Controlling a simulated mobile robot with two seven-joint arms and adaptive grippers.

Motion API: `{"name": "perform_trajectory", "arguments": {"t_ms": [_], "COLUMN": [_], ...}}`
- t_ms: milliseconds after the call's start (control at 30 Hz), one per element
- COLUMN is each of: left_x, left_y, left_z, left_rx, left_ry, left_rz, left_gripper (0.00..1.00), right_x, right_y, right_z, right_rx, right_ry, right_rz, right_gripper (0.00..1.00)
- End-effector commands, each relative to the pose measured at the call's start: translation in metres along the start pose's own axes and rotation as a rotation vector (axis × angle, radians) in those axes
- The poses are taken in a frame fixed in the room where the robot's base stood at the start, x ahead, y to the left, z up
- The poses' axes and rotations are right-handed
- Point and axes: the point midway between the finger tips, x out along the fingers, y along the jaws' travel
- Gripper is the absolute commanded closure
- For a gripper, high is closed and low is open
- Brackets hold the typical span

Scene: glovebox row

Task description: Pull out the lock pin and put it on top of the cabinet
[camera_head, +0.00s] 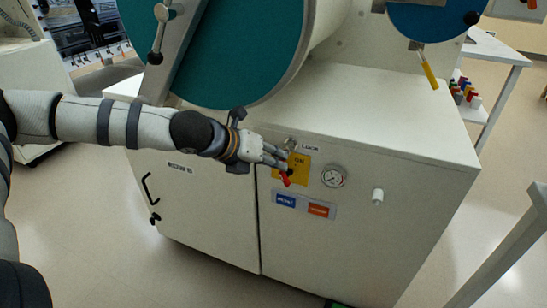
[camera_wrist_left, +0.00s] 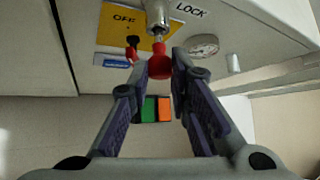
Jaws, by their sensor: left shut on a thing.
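The lock pin (camera_wrist_left: 157,62) has a red knob and a thin metal shank. In the left wrist view the shank lines up with the metal fitting (camera_wrist_left: 157,15) beside the LOCK label; I cannot tell how deep it sits. My left gripper (camera_head: 281,158) is shut on the pin at the cabinet's front face. Its fingers also show in the left wrist view (camera_wrist_left: 167,68), on either side of the knob. In the head view the fingers hide most of the pin. The white cabinet (camera_head: 390,115) has a flat top. My right gripper is not in view.
A yellow plate (camera_head: 303,170) with a red-tipped lever is close beside the fingers. A gauge (camera_head: 334,176) and a white knob (camera_head: 378,196) are to the right. A teal round door (camera_head: 240,45) overhangs the top's left part. The top's right front is clear.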

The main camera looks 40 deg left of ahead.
Motion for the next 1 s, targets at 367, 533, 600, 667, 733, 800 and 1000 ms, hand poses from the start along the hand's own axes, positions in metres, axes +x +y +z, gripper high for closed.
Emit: {"name": "perform_trajectory", "arguments": {"t_ms": [367, 533, 600, 667, 733, 800, 1000], "left_x": [-0.007, -0.010, -0.012, -0.013, -0.014, -0.015, -0.019], "left_y": [-0.001, -0.001, -0.001, -0.001, -0.001, -0.001, -0.002], "left_z": [-0.007, -0.010, -0.011, -0.012, -0.014, -0.015, -0.019], "left_rx": [0.000, 0.000, 0.000, 0.000, -0.001, 0.000, -0.001], "left_ry": [-0.001, -0.002, -0.002, -0.001, -0.001, -0.001, -0.001], "left_rz": [-0.001, 0.000, 0.000, -0.001, -0.001, -0.001, -0.001], "left_gripper": [1.00, 1.00, 1.00, 1.00, 1.00, 1.00, 1.00], "right_x": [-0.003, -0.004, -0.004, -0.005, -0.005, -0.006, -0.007], "right_y": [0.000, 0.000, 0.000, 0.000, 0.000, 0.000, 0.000], "right_z": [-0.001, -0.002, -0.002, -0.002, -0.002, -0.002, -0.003], "right_rx": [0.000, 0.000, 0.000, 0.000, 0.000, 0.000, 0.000], "right_ry": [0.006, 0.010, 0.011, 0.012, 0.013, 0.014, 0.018], "right_rz": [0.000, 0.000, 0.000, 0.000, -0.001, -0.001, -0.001], "right_gripper": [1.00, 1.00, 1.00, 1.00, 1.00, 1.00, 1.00]}}
